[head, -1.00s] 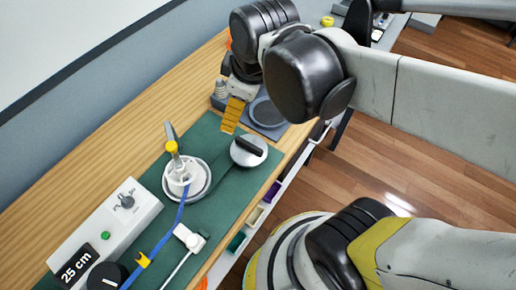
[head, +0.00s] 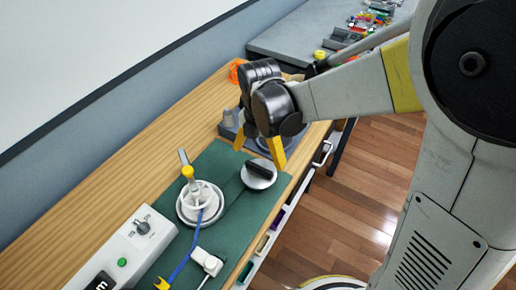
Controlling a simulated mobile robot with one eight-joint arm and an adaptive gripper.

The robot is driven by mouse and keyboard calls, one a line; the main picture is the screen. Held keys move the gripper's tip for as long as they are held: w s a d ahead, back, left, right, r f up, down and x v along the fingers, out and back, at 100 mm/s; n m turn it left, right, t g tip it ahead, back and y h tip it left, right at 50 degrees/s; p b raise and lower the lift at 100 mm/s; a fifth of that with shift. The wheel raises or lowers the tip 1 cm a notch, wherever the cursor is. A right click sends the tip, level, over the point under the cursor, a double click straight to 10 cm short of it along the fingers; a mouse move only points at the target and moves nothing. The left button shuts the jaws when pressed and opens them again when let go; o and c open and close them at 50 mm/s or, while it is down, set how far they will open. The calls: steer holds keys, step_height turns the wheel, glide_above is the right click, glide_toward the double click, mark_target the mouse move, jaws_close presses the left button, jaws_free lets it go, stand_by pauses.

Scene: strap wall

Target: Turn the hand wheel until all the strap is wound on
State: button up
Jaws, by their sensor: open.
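The hand wheel (head: 192,207) is a white round unit with an upright yellow knob (head: 187,171) on the green mat. A blue strap (head: 183,266) runs from it toward the bottom of the view, past a yellow clip (head: 161,284). How much strap is wound on is unclear. My gripper (head: 259,149) points down with its two yellow fingers spread and nothing between them. It is beyond and to the right of the wheel, apart from the knob, near a silver disc with a black bar handle (head: 259,172).
A white control box (head: 130,245) with a dial and green button stands lower left, its display cut off. A white fitting (head: 207,262) sits beside the strap. A grey stand (head: 228,125) is behind my gripper. The green mat (head: 232,229) has bare room right of the wheel.

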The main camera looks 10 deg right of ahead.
mark_target(259, 167)
step_height(259, 167, down, 6)
steer(key=shift+f+b, duration=0.1)
steer(key=shift+b, duration=0.85)
steer(key=c, duration=1.1)
